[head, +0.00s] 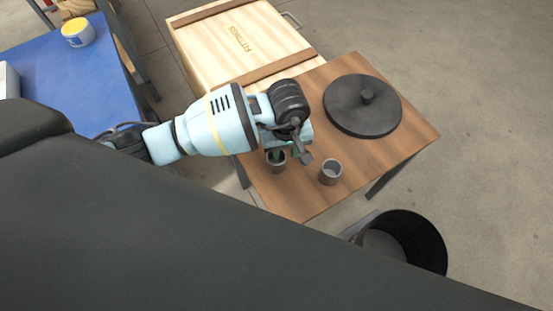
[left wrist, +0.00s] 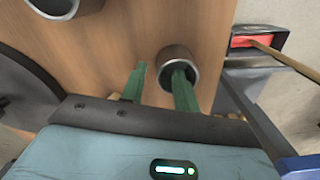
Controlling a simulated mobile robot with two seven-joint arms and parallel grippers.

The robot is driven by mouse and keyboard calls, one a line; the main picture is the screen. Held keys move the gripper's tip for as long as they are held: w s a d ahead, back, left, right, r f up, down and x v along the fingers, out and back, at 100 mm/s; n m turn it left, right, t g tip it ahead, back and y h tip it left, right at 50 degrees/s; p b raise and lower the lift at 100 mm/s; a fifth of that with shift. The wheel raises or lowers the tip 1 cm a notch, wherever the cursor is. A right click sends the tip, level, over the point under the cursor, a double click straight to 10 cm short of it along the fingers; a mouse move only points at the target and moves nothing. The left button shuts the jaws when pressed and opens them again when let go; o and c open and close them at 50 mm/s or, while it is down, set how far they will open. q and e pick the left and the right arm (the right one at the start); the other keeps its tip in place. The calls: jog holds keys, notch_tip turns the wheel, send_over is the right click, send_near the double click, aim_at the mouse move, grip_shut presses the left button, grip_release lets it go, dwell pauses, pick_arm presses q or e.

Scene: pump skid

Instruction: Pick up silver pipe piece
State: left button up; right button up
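Two short grey-silver pipe pieces stand upright on the wooden table (head: 300,197). One pipe piece (head: 276,166) is beneath my left gripper (head: 277,154), partly hidden by it. The other pipe piece (head: 331,173) stands apart to the right. In the left wrist view the nearer pipe piece (left wrist: 178,57) is at upper middle, and the other (left wrist: 62,9) is cut by the top edge. My left gripper (left wrist: 159,69) is open. One green finger overlaps the near pipe's opening; the other is outside its wall. Whether they touch it is unclear. My right gripper is out of view.
A dark round lid with a knob (head: 363,104) lies at the table's back right. A wooden crate (head: 240,45) stands behind the table. A black bin (head: 420,240) is in front of it. A blue table (head: 70,75) with a yellow tub (head: 77,32) is at left.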

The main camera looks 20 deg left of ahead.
pick_arm(q)
jog(key=shift+f, duration=1.15)
grip_shut()
jog(key=shift+r, duration=0.15)
jog(key=shift+w+r, duration=0.1)
jog(key=shift+r, duration=0.45)
jog(key=shift+w+d+r, duration=0.15)
jog(key=shift+d+r, duration=0.05)
jog(key=shift+r, duration=0.4)
jog(key=shift+w+d+r, duration=0.1)
jog(key=shift+d+r, duration=0.05)
jog(key=shift+r, duration=0.4)
jog(key=w+d+b, duration=0.1)
jog(key=w+d, duration=0.2)
jog(key=w+d+b, duration=0.1)
jog(key=w+d, duration=0.2)
jog(key=w+d+r+b, duration=0.1)
jog(key=w+d+b, duration=0.1)
jog(key=w+d, duration=0.1)
jog(key=shift+d, duration=0.1)
jog(key=shift+w+d+r+b, duration=0.2)
jog(key=shift+w+d+b, duration=0.2)
jog(key=shift+w+d, duration=0.35)
